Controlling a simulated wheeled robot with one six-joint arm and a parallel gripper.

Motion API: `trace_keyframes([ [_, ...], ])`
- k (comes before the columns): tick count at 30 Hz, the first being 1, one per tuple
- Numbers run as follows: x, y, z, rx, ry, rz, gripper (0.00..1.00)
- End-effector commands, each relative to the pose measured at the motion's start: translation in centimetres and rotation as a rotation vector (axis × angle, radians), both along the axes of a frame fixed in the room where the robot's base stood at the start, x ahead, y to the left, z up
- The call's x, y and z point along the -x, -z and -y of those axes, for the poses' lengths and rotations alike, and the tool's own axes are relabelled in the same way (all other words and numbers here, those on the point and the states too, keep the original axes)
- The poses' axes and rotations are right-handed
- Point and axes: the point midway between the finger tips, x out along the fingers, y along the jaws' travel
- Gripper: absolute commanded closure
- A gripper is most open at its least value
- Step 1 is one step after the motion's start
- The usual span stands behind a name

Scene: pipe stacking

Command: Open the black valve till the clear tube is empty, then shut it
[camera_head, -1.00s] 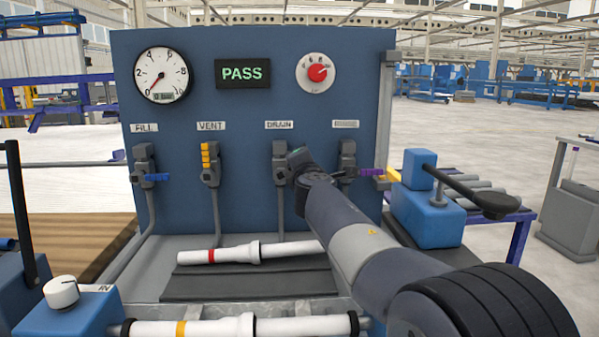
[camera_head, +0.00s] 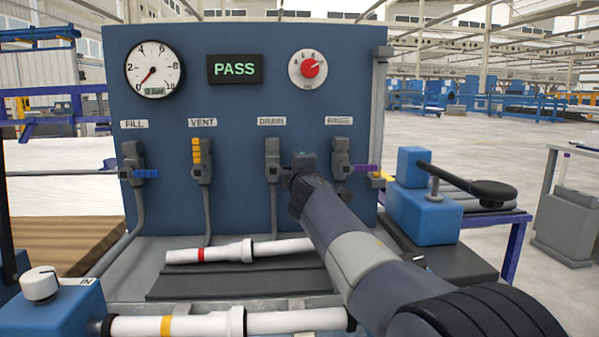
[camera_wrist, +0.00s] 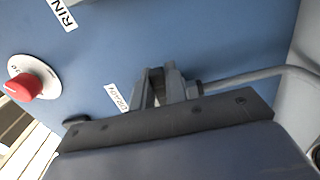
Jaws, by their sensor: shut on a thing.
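The drain valve (camera_head: 272,160) is a dark grey body on the blue panel, under the DRAIN label (camera_head: 272,121). My gripper (camera_head: 302,163) is just right of this valve, level with its body. In the wrist view the two fingers (camera_wrist: 160,88) are close together near the DRAIN label (camera_wrist: 116,97), shut on the black valve's handle. The handle is almost wholly hidden by the fingers, so its exact angle cannot be read. A pale upright tube (camera_head: 379,110) runs along the panel's right edge; its liquid level cannot be made out.
Beside it are the blue-handled fill valve (camera_head: 134,165), yellow-handled vent valve (camera_head: 202,160) and purple-handled valve (camera_head: 341,158). A gauge (camera_head: 155,69) reads near 0; the display (camera_head: 235,69) reads PASS. A white pipe (camera_head: 215,253) lies below. A blue block with a lever (camera_head: 425,210) stands right.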

Motion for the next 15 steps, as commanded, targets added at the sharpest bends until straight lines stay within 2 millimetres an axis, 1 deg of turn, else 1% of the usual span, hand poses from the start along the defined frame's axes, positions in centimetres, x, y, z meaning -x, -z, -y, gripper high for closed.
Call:
trace_keyframes([
  [8, -0.01, 0.09, 0.07, -0.006, 0.002, -0.002, 1.00],
  [9, -0.01, 0.10, 0.07, -0.006, 0.002, -0.002, 0.84],
  [15, -0.02, 0.10, 0.04, -0.004, 0.001, -0.002, 0.68],
])
